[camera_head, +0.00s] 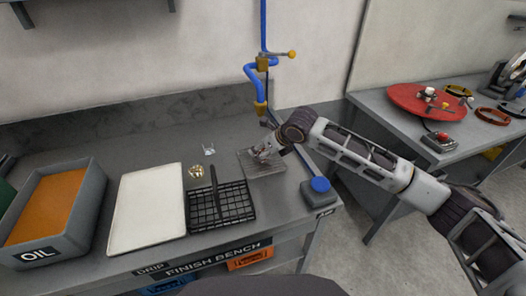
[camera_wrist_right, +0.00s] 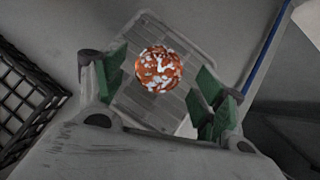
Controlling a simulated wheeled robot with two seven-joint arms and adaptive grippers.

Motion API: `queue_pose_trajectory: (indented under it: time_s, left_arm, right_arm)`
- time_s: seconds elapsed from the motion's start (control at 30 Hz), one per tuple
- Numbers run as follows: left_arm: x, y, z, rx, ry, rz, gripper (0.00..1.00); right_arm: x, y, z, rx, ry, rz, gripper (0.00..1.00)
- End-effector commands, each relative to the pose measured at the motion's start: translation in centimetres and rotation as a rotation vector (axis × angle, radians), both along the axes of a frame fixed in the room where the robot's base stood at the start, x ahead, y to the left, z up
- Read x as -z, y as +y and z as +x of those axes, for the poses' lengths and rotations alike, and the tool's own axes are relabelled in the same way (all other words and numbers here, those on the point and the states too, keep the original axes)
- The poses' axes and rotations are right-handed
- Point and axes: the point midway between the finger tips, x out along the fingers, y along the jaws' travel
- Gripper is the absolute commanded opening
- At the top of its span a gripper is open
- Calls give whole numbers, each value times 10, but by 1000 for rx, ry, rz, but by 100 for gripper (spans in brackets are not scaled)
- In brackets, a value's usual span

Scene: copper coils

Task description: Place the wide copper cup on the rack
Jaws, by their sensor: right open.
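My right gripper (camera_head: 262,153) is over a grey slatted plate (camera_head: 266,170) on the bench. In the right wrist view, its green-padded fingers (camera_wrist_right: 158,92) are apart. Between and below them is a round copper-coloured thing with white flecks (camera_wrist_right: 158,70), seen from above, which looks like the copper cup. It appears over the slatted plate (camera_wrist_right: 140,104), with gaps to both fingers; whether it rests on the plate is hard to tell. A black gridded rack (camera_head: 221,206) lies left of the plate. My left gripper is not in view.
A small brass-coloured piece (camera_head: 196,171) and a small wire-like piece (camera_head: 208,149) lie near the black rack. A white board (camera_head: 147,208) and an oil tray (camera_head: 41,254) are at left. A box with a blue button (camera_head: 319,188) stands right of the plate.

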Motion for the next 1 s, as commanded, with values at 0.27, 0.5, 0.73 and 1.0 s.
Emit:
queue_pose_trajectory:
  time_s: [0.27,0.5,0.73,1.0]
  left_arm:
    - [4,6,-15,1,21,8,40]
    - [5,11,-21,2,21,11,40]
    - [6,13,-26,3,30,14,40]
    - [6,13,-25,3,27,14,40]
  right_arm:
    - [-31,-16,-18,0,-1,-2,71]
    - [-58,-29,-35,0,-2,-1,71]
    - [-72,-36,-44,1,0,-1,71]
    - [-75,-37,-47,1,1,0,71]
